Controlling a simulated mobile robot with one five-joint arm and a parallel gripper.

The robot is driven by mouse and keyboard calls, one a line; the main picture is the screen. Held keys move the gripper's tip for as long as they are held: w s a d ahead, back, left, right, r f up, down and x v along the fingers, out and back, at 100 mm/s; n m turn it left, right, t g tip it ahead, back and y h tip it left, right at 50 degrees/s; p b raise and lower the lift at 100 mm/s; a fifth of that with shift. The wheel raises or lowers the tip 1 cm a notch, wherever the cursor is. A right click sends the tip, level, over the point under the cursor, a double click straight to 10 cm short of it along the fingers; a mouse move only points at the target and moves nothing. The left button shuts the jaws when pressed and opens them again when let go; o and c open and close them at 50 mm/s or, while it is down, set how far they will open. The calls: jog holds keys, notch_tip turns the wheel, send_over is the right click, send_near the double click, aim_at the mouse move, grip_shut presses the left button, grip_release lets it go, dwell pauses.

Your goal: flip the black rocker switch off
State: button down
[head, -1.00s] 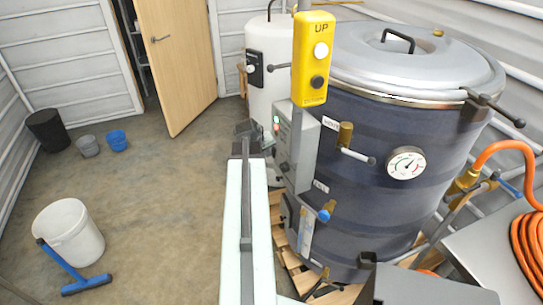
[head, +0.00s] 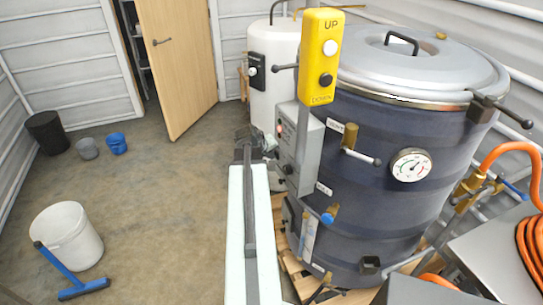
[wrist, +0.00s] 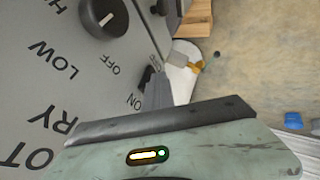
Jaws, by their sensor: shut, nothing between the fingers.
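A grey control box (head: 305,140) with a small red light stands in front of the dark blue drum. In the wrist view its panel (wrist: 60,90) fills the left side, with HIGH-like lettering cut off, LOW, OFF and ON marks and a black knob (wrist: 104,16). A small black part by the ON mark, seemingly the rocker switch (wrist: 149,76), is partly hidden by my finger. My gripper (wrist: 156,82) is shut and empty, its tip close to that part; contact cannot be told.
A yellow UP/DOWN pendant (head: 321,57) hangs above the box. The large drum (head: 375,220) with handles and a gauge stands right, a white tank (head: 270,70) behind. A white bucket (head: 67,235) and blue squeegee (head: 70,275) are left. The floor between is clear.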

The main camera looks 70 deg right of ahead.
jog(key=shift+s+d+r+p, duration=0.1)
jog(key=shift+r+p, duration=0.35)
jog(key=shift+s+d+r+p, duration=0.1)
jog(key=shift+r+p, duration=0.3)
jog(key=shift+r, duration=0.05)
